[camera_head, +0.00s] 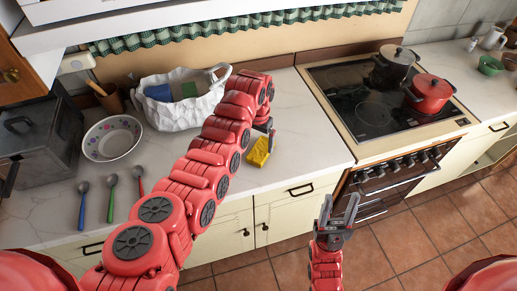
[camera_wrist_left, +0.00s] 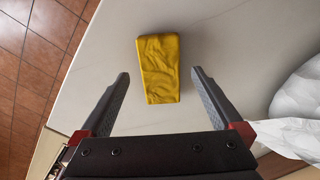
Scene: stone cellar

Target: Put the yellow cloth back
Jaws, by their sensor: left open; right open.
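The yellow cloth (camera_head: 258,152) lies folded on the pale countertop near its front edge. In the left wrist view the yellow cloth (camera_wrist_left: 160,68) shows as an upright rectangle between and beyond my fingertips. My left gripper (camera_head: 268,128) is above the counter by the cloth, largely hidden by its arm in the head view. In the wrist view the left gripper (camera_wrist_left: 160,74) is open and empty, one finger on each side of the cloth. My right gripper (camera_head: 337,208) is open and empty over the floor in front of the cabinets. A white crumpled basket (camera_head: 172,119) holds a blue cloth (camera_head: 159,92) and greenish ones.
The stove (camera_head: 372,112) on the right carries a red pot (camera_head: 429,95) and a dark pot (camera_head: 395,62).

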